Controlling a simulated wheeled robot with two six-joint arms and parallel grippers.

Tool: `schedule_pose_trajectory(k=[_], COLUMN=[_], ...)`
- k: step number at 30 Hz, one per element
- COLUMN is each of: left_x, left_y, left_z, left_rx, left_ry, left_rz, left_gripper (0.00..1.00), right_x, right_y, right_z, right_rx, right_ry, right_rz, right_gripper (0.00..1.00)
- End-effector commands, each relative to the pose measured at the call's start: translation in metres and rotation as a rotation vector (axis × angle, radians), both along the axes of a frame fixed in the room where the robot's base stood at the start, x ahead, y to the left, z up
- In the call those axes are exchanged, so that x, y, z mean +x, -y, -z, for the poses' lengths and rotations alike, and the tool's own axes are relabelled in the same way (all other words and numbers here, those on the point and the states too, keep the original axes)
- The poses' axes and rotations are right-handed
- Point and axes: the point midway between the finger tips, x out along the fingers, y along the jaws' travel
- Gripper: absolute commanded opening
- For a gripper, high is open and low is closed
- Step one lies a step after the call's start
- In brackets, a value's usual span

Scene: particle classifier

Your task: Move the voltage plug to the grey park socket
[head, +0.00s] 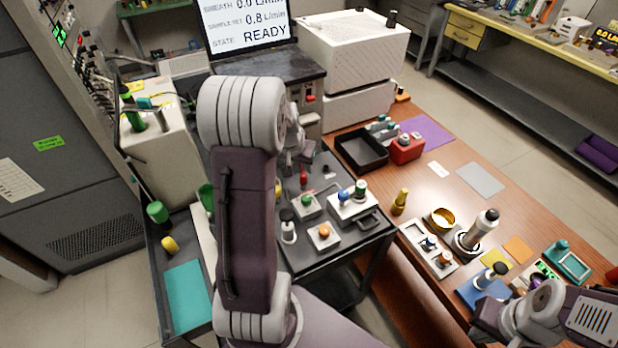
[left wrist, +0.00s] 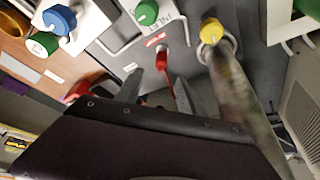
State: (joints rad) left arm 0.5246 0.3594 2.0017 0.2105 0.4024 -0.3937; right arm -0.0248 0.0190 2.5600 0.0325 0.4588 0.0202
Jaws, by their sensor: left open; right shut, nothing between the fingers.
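A red plug (left wrist: 162,55) with a thin red lead stands on the dark bench top. It also shows in the head view (head: 303,177); I take it for the voltage plug. My left gripper (left wrist: 158,88) is open, its two dark fingers on either side of the lead, close to the plug but not closed on it. In the head view my left arm covers much of this area, and the left gripper (head: 302,150) is partly hidden. I cannot tell for sure which fitting is the grey park socket. My right gripper (head: 545,298) is shut and empty at the lower right, its fingertips hard to make out.
A green-knobbed block (head: 307,206), an orange-knobbed block (head: 323,236) and a white block with blue and green knobs (head: 352,205) stand near the plug. A yellow-capped post (left wrist: 211,32) rises close to the left gripper. A black tray (head: 362,152) lies on the wooden table.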

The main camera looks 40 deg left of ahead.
Motion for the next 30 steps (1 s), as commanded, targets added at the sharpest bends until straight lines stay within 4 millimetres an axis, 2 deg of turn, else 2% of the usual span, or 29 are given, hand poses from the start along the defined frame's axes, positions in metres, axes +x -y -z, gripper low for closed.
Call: schedule_pose_trajectory(k=[6,13,18,21,29,30], left_x=[0.01,0.015,0.024,0.029,0.031,0.031], left_y=[-0.002,-0.004,-0.009,-0.011,-0.011,-0.011], left_z=[0.028,0.04,0.07,0.081,0.084,0.084], left_rx=[-0.003,-0.001,-0.002,-0.001,0.0,0.0], left_ry=[-0.003,-0.003,-0.005,-0.003,-0.001,-0.001], left_rz=[0.002,0.001,0.001,0.001,0.002,0.002], left_gripper=[0.46,0.46,0.46,0.46,0.46,0.34], right_x=[0.0,0.0,0.0,0.0,0.0,0.0], right_y=[0.0,0.0,0.0,0.0,0.0,0.0], right_z=[0.0,0.0,0.001,0.002,0.002,0.002], right_rx=[0.0,0.0,0.0,0.0,0.0,0.0], right_ry=[0.0,0.0,0.0,0.0,0.0,0.0], right_rz=[0.0,0.0,0.0,0.0,0.0,0.0], right_gripper=[0.0,0.0,0.0,0.0,0.0,0.0])
